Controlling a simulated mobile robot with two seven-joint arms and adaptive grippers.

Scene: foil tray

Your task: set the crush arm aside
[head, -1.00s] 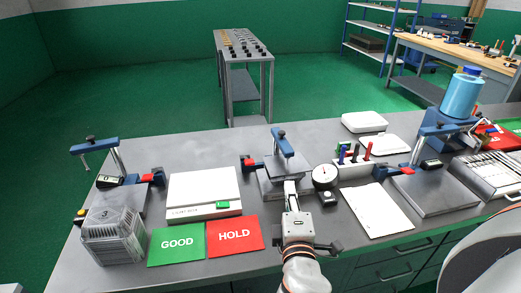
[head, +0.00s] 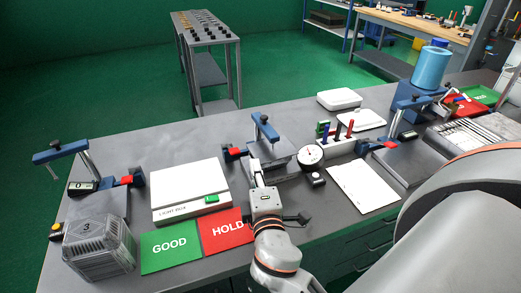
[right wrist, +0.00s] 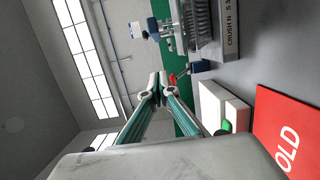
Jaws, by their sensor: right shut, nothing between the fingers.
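The middle press station on the bench has a blue crush arm (head: 264,127) on a post above a grey platform (head: 285,153). In the right wrist view, turned sideways, a grey block (right wrist: 231,25) reads "CRUSH N", and a blue part of the arm (right wrist: 153,30) shows near the top. My right gripper (head: 254,167) is at the front left of this platform, in front of and below the arm. Its fingers are shut and empty in the right wrist view (right wrist: 157,88). Whether it touches the station is unclear. My left gripper is not in view.
A light box (head: 190,188) and the GOOD (head: 170,246) and HOLD (head: 222,231) cards lie left of the right gripper. A dial gauge (head: 310,155) and a white sheet (head: 363,187) are right of the station. A similar press (head: 60,151) stands at far left.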

